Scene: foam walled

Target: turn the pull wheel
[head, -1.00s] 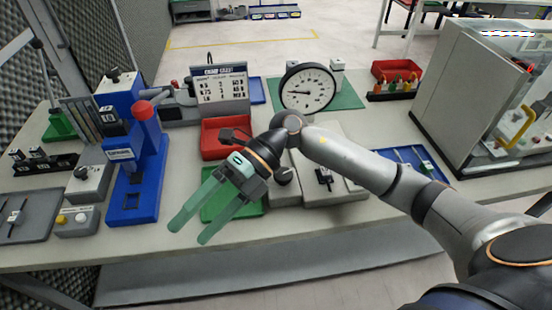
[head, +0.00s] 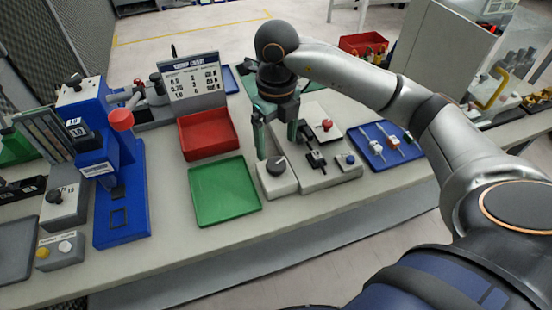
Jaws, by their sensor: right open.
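A dark round knob (head: 276,165), the most wheel-like part in view, sits on top of a small pale block at the front left of a light grey fixture (head: 318,181). I cannot tell for sure that it is the pull wheel. The fixture also carries a black clamp (head: 315,158), a red knob (head: 327,125) and a small blue button. My right gripper (head: 276,146) points down with green fingers, open and empty. Its fingertips are close above and behind the dark knob; contact cannot be made out. My left gripper is not in view.
A green tray (head: 225,190) and a red bin (head: 208,135) lie left of the fixture. A blue press (head: 121,190) stands further left, a chart sign (head: 192,80) behind. A blue tray (head: 380,145) with small parts is at right. The front bench strip is clear.

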